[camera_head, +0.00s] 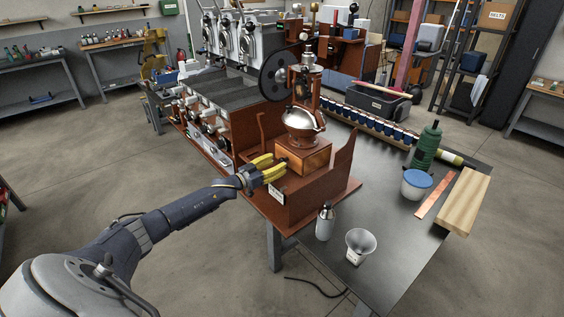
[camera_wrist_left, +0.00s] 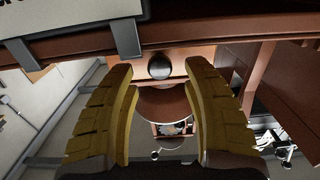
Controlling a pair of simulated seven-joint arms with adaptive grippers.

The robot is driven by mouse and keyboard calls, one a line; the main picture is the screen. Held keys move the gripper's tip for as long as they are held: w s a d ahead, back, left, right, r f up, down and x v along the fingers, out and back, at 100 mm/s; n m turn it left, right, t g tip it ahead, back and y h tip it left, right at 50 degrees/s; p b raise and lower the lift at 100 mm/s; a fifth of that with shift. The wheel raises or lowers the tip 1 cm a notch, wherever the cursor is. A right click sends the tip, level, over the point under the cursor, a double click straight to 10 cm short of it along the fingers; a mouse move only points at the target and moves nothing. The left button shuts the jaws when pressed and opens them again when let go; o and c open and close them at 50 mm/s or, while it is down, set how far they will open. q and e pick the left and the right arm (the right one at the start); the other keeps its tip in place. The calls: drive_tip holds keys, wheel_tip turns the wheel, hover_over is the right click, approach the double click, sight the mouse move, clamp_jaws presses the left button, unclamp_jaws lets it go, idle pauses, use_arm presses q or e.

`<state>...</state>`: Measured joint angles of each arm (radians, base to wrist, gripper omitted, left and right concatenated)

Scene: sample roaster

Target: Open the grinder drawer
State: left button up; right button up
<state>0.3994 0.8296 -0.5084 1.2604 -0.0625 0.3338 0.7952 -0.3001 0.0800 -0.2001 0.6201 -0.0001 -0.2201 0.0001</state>
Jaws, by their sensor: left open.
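The grinder (camera_head: 314,160) is a copper-brown box with a shiny metal dome (camera_head: 301,122) on top, standing in a reddish-brown wooden holder (camera_head: 318,196). My left gripper (camera_head: 268,168) has yellow fingers and reaches from the left to the box's near left side, hiding much of the drawer front. In the left wrist view, a dark round knob (camera_wrist_left: 159,66) on the reddish-brown drawer front (camera_wrist_left: 185,57) shows between the tips of my open left gripper (camera_wrist_left: 157,73). A gap shows on each side of the knob; contact cannot be seen. My right gripper is not in view.
The holder's raised side walls flank the grinder, with a white label (camera_head: 276,193) on its front. A silver bottle (camera_head: 325,222), a white cup (camera_head: 360,245) and a blue-lidded tub (camera_head: 416,184) stand on the dark bench. A roaster (camera_head: 215,95) stands behind left.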

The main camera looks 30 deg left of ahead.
sight(281, 161)
use_arm(q)
drive_tip(key=shift+x, duration=1.55)
drive_tip(key=shift+c, duration=0.2)
clamp_jaws()
drive_tip(key=shift+w+r, duration=0.1)
